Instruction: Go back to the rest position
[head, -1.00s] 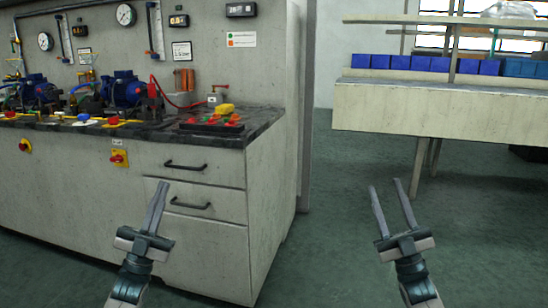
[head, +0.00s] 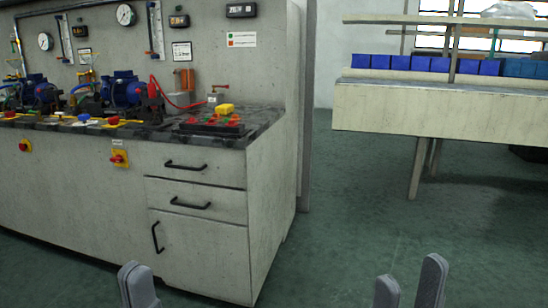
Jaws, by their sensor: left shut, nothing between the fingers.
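My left gripper (head: 139,285) shows at the bottom edge, left of centre, in front of the lower cabinet. Its fingers are together with nothing between them. My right gripper (head: 409,284) shows at the bottom edge, right of centre, over the green floor. Its two fingers stand apart with an empty gap between them. Only the finger ends of both grippers show; the rest is cut off by the bottom edge. Neither gripper touches anything in view.
The pump bench (head: 85,190) stands on the left, with blue pumps (head: 122,88), valves and a button box (head: 212,125) on top. A shelf table (head: 440,110) with blue bins (head: 440,65) stands at the back right. The green floor (head: 345,220) between them is clear.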

